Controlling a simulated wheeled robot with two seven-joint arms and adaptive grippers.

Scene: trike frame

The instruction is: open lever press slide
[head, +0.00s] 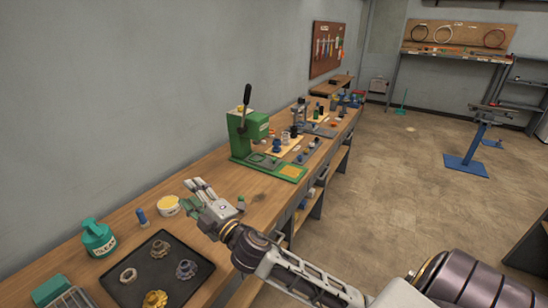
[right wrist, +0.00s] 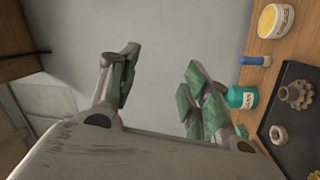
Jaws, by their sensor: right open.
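The green lever press (head: 247,136) stands on the wooden bench against the wall, with its black lever handle (head: 247,95) pointing up. Its green base with the slide (head: 272,165) reaches toward the front of the bench; I cannot tell the slide's exact position. My right gripper (head: 198,193) is above the bench, nearer to me than the press and apart from it. Its fingers (right wrist: 155,90) are spread and empty in the right wrist view. The press does not show in the right wrist view. My left gripper is not in view.
A black tray (head: 133,294) with gears and rings, a teal bottle (head: 98,239), a blue cylinder (head: 142,216) and a yellow-topped tub (head: 168,205) are on the near bench. Several small parts stand beyond the press.

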